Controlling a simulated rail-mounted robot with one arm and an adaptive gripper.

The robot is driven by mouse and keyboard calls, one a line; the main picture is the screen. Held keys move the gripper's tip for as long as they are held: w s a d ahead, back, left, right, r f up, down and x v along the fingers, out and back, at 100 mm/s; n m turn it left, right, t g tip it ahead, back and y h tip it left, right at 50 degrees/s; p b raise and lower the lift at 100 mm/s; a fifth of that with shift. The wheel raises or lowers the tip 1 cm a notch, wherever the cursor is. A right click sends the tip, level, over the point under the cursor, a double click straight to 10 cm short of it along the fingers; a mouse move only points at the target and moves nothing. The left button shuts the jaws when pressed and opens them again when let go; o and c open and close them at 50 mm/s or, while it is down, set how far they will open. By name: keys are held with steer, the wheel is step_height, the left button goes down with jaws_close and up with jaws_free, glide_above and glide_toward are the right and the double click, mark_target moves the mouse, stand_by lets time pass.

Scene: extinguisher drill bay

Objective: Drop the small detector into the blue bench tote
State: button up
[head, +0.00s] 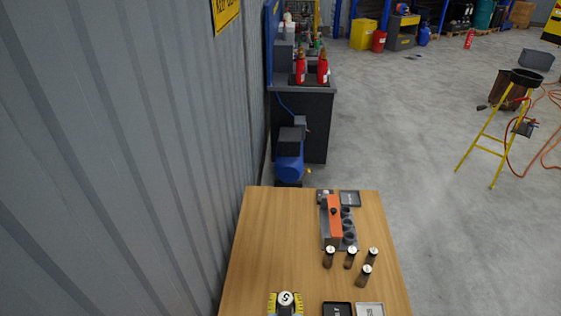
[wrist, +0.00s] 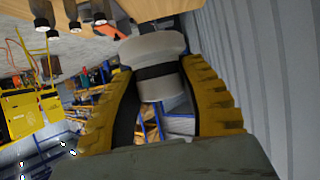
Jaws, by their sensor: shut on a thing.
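My gripper (head: 286,304) is at the bottom of the head view, over the near part of the wooden table. Its yellow fingers are shut on a pale round piece with a dark band (wrist: 160,50), which I take to be the small detector. In the head view its white top, marked like a "5", shows between the fingers (head: 286,297). The wrist view shows it gripped from both sides, with open space around it. I cannot make out a blue bench tote in either view.
The wooden table (head: 270,240) bears an orange and grey holder (head: 334,222), several dark white-capped cylinders (head: 351,257), and small trays, one dark (head: 337,309). Beyond stand a blue motor unit (head: 289,165) and a dark bench (head: 305,125) with red extinguishers (head: 300,69). A corrugated wall borders the left.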

mark_target(283, 300)
steer(key=r+p, duration=0.1)
steer(key=s+r+p, duration=0.1)
steer(key=r+p, duration=0.1)
steer(key=s+r+p, duration=0.1)
steer(key=r, duration=0.1)
steer(key=shift+s+a+r+p, duration=0.1)
steer(key=shift+s+a+p, duration=0.05)
steer(key=shift+a+p, duration=0.25)
steer(key=shift+s+a+r+p, duration=0.3)
steer(key=shift+r+p, duration=0.15)
steer(key=shift+p, duration=0.15)
steer(key=shift+d, duration=0.1)
